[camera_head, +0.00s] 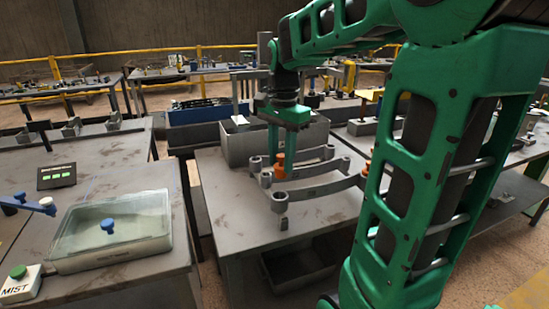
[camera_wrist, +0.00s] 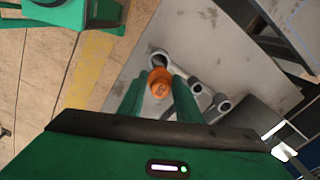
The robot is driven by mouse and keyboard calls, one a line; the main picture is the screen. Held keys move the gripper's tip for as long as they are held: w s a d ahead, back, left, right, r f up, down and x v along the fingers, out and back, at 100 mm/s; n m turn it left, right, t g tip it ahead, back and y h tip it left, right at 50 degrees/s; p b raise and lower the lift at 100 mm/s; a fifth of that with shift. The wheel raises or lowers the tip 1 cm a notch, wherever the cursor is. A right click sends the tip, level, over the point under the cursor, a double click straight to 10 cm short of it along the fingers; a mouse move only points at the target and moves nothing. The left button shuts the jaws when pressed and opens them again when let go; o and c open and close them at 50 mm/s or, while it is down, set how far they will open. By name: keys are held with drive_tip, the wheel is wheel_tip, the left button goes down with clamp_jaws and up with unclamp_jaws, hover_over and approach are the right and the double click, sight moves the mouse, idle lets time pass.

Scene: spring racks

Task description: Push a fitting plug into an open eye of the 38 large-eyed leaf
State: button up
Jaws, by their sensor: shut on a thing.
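My gripper (camera_head: 278,150) points down over the left ends of the grey leaves on the middle table. It is shut on an orange plug (camera_head: 279,172), which also shows between the fingers in the wrist view (camera_wrist: 160,84). The nearest leaf (camera_head: 320,188) has a large eye at its left end (camera_head: 279,203); more leaves (camera_head: 310,168) lie behind it. In the wrist view the plug partly covers a large eye (camera_wrist: 157,58); I cannot tell whether it enters it. Two smaller eyes (camera_wrist: 195,88) (camera_wrist: 223,104) lie beside it. Leaf markings are too small to read.
Another orange piece (camera_head: 367,167) is at the leaves' right end, partly behind my arm. A grey bin (camera_head: 245,148) stands behind the leaves. A left bench holds a glass-lidded tray (camera_head: 120,235) and a MIST button box (camera_head: 20,283). The middle table's front left is clear.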

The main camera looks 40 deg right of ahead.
sight(280, 178)
drive_tip(key=shift+a, duration=0.3)
drive_tip(key=shift+f, duration=2.6)
drive_tip(key=shift+f, duration=1.4)
drive_tip(key=o, duration=1)
drive_tip(key=shift+o, duration=0.5)
drive_tip(key=o, duration=0.4)
drive_tip(key=shift+c, duration=0.2)
